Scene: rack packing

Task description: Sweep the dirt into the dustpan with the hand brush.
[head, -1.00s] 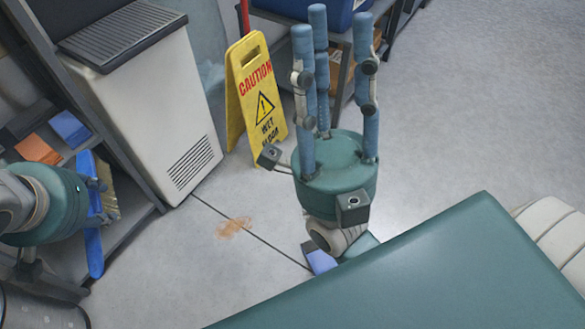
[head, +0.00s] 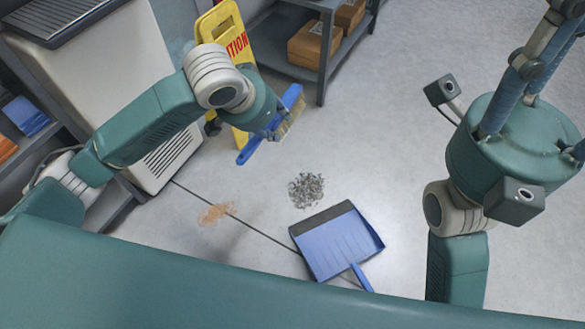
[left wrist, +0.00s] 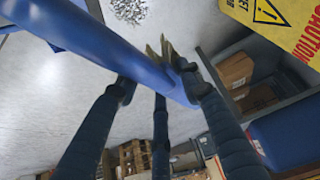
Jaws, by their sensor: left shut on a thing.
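The hand brush (head: 250,151) is blue with tan bristles. My left gripper (head: 277,122) is shut on it and holds it up and left of the dirt. In the left wrist view the brush (left wrist: 112,45) lies across the fingers. The dirt (head: 306,190) is a grey speckled pile on the floor; it also shows in the left wrist view (left wrist: 129,10). The blue dustpan (head: 340,245) lies on the floor just below the pile, its dark lip facing the pile and its handle pointing down. My right gripper (head: 515,75) is raised at the right, fingers apart, tips cut off by the frame.
An orange-brown stain (head: 216,213) is on the floor left of the pile. A yellow caution sign (head: 224,25) stands behind the left gripper, beside a white cabinet (head: 100,85). A shelf with cardboard boxes (head: 313,45) is at the back. Floor right of the pile is clear.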

